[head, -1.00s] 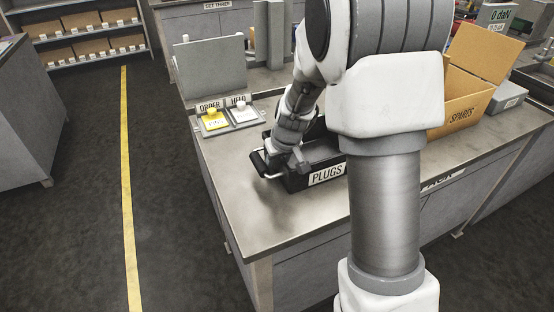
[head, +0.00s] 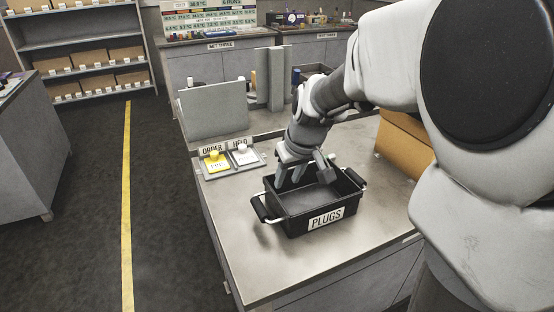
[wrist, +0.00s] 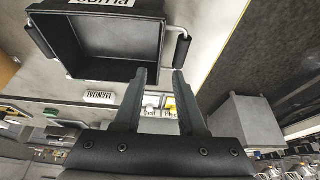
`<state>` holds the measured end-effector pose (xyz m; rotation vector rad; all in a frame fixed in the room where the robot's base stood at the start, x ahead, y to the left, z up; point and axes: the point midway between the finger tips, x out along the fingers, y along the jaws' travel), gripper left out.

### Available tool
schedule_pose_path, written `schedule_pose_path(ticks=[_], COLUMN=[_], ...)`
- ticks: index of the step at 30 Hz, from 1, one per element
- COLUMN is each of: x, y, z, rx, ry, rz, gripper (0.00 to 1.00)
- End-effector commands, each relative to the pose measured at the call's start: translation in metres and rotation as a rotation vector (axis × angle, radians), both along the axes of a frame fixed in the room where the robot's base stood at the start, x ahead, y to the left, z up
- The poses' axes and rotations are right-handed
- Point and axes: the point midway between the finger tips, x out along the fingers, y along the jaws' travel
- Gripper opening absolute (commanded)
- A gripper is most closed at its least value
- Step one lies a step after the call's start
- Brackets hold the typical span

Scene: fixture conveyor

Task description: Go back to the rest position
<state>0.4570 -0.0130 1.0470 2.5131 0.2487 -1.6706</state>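My gripper (head: 302,174) hangs over the back part of the black tote labelled PLUGS, fingers pointing down. In the wrist view my gripper (wrist: 160,82) is open, its two fingers apart with nothing held between them. The PLUGS tote (head: 292,222) stands upright on the grey bench (head: 245,262), with a handle on its left and right sides. The visible part of its inside looks empty; my gripper hides some of it. In the wrist view the tote (wrist: 105,68) fills the upper left, with one handle (wrist: 181,50) just beyond the fingertips.
Left of the tote are the ORDER (head: 214,160) and HELD (head: 243,155) trays with yellow and white pieces. A grey upright panel (head: 213,109) stands behind them. A cardboard box (head: 403,143) sits at right, partly behind my arm. The bench front is clear.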

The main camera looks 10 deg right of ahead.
Motion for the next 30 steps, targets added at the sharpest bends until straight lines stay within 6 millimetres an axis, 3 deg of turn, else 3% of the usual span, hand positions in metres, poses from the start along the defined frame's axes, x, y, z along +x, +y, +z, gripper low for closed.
schedule_pose_path(ticks=[20, 23, 30], x=[-0.008, -0.022, -0.079], y=[0.001, 0.003, 0.011], z=[0.014, 0.029, 0.074], rx=[0.004, 0.012, 0.032], ry=[-0.005, -0.012, -0.036], rz=[-0.005, -0.014, -0.057], gripper=[0.4, 0.4, 0.4])
